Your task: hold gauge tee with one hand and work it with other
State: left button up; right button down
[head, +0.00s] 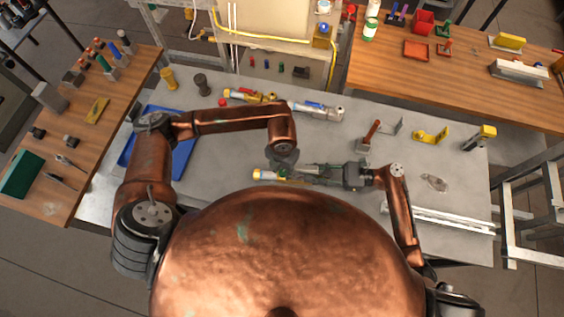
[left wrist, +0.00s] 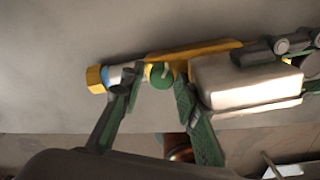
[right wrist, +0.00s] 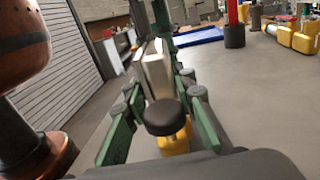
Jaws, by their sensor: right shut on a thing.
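The gauge tee (head: 262,174) is a fitting with a yellow end, held above the bench in front of my body. In the left wrist view, its yellow hex end (left wrist: 97,78), a round green part and a pale block (left wrist: 245,82) show. My right gripper (head: 318,172) is shut on the tee from the right. In the right wrist view, a dark round cap (right wrist: 165,117) on a yellow piece lies between its fingers. My left gripper (left wrist: 155,88) is open, with its fingers either side of the green part. I cannot tell whether they touch it.
Yellow-ended fittings (head: 250,95) lie behind on the grey bench (head: 330,135). A blue tray (head: 180,160) is at the left. A red-handled tool (head: 372,132) and yellow brackets (head: 430,135) are at the right. Wooden tables (head: 470,80) stand at both sides.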

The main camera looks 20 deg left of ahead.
aim_at(282, 172)
pick_arm(q)
jog(key=m, duration=0.4)
jog(key=shift+s+d+m, duration=0.1)
jog(key=shift+d+m, duration=0.05)
jog(key=shift+m, duration=0.15)
jog(key=m, duration=0.4)
jog(key=shift+m, duration=0.4)
notch_tip(282, 172, up, 12)
jog(key=shift+a, duration=0.2)
jog(key=shift+m, duration=0.4)
notch_tip(282, 172, down, 12)
jog(key=m, duration=1.1)
jog(key=shift+d, duration=0.1)
jog(key=shift+c, duration=0.7)
grip_shut()
